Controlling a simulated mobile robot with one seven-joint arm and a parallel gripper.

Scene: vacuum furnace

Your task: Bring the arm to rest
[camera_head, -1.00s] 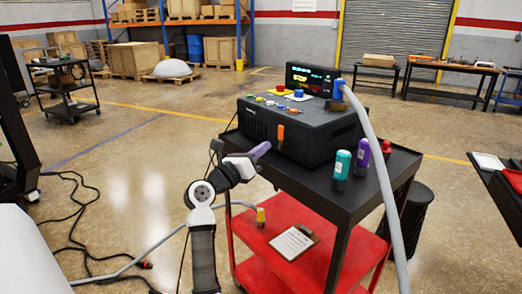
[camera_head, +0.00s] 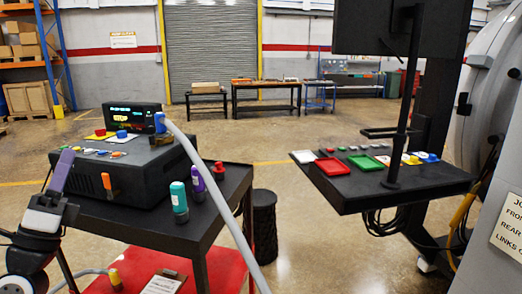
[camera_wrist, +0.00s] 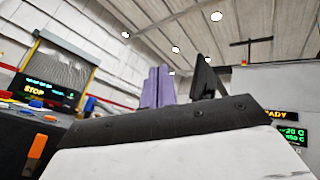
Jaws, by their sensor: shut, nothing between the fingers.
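My gripper (camera_head: 66,158) shows at the left edge of the head view, with purple fingers pointing up. It is shut and empty. It stands in front of the left end of the black control box (camera_head: 125,172), and I cannot tell the gap between them. In the wrist view the two purple fingers (camera_wrist: 157,88) stand side by side, pointing up toward the ceiling. My arm's lower part is cut off by the head view's bottom left corner.
The control box sits on a black-topped cart (camera_head: 205,228) with a red lower shelf (camera_head: 226,268). A black table (camera_head: 350,194) with trays stands right.

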